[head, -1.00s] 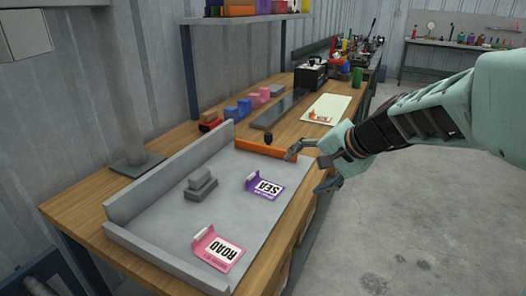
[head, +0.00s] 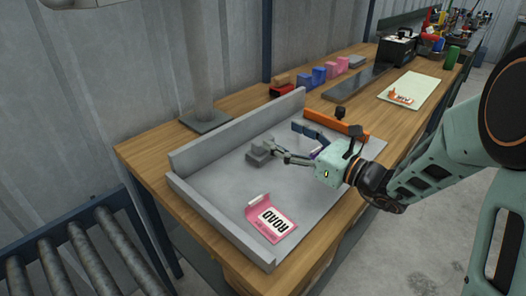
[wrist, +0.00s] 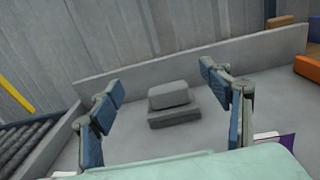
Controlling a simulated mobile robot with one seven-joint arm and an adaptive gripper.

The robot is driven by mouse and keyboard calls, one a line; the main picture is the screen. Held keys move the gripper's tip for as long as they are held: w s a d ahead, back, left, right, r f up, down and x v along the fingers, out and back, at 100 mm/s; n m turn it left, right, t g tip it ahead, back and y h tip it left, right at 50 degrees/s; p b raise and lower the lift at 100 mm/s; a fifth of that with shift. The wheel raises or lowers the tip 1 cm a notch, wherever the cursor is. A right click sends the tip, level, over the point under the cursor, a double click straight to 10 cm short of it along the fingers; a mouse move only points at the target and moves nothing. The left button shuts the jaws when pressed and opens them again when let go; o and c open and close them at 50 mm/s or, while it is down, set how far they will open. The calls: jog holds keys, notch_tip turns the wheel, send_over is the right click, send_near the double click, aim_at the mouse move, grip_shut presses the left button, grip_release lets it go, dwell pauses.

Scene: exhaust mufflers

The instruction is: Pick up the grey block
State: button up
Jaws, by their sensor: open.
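The grey block (head: 259,158) sits on the grey tray (head: 205,201) in the head view, near the tray's raised back wall. It looks like a smaller grey piece on top of a wider one. In the wrist view the grey block (wrist: 172,103) stands ahead, between my two fingers but beyond their tips. My gripper (head: 290,142) is open and empty, low over the tray, just right of the block. In the wrist view my gripper (wrist: 158,78) shows both blue-padded fingers spread wide. I cannot tell if a finger touches the block in the head view.
A pink ROAD card (head: 271,218) lies at the tray's front. A purple card (head: 316,152) is mostly hidden behind my gripper. An orange bar (head: 337,122) edges the tray's far end. Coloured blocks (head: 318,76) stand behind the tray. A roller conveyor (head: 85,250) is at left.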

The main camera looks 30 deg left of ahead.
notch_tip(320, 180, down, 5)
jog(key=shift+r+b, duration=0.2)
jog(key=shift+b, duration=0.3)
jog(key=shift+x, duration=0.85)
jog(key=shift+b+x, duration=0.6)
jog(key=shift+x, duration=2.35)
jog(key=shift+f, duration=0.1)
jog(key=shift+c, duration=0.6)
jog(key=c, duration=1.2)
